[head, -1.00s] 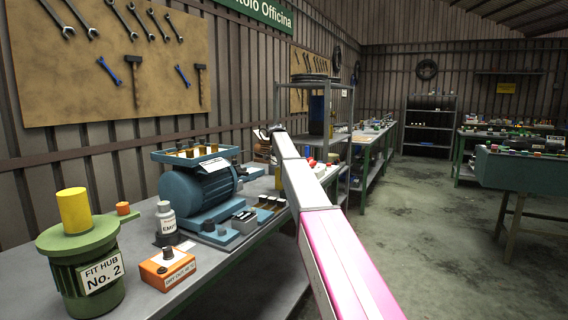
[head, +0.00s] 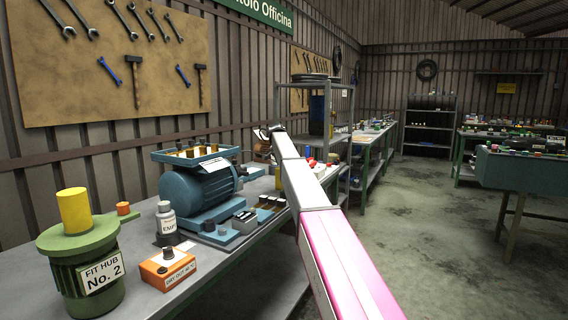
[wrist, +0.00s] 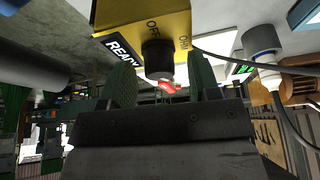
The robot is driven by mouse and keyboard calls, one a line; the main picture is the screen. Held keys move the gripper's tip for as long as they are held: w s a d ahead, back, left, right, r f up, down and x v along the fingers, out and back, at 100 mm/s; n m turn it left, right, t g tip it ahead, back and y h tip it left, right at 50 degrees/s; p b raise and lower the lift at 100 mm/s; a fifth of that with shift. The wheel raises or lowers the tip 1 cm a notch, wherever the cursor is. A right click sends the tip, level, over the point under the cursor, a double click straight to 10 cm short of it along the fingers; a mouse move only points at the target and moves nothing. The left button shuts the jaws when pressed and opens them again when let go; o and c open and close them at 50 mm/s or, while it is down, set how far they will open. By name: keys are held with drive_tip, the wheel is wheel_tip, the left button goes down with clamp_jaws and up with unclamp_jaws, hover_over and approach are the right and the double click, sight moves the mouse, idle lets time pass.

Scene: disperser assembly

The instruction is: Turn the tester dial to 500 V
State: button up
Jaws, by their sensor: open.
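My gripper (wrist: 161,68) is open, with one green ridged finger on each side of the dial. Gaps show between the fingers and the dial, and I cannot tell whether either touches it. My gripper is not clearly visible in the head view, and no 500 V mark is readable.
In the head view, a blue motor (head: 198,190), a labelled bottle (head: 166,222), an orange box (head: 168,267) and a green hub (head: 88,270) stand on the bench. Open floor lies to the right.

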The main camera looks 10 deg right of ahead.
drive_tip(key=v, duration=1)
drive_tip(key=shift+s+r, duration=0.2)
drive_tip(key=shift+r, duration=0.15)
drive_tip(key=shift+a, duration=0.1)
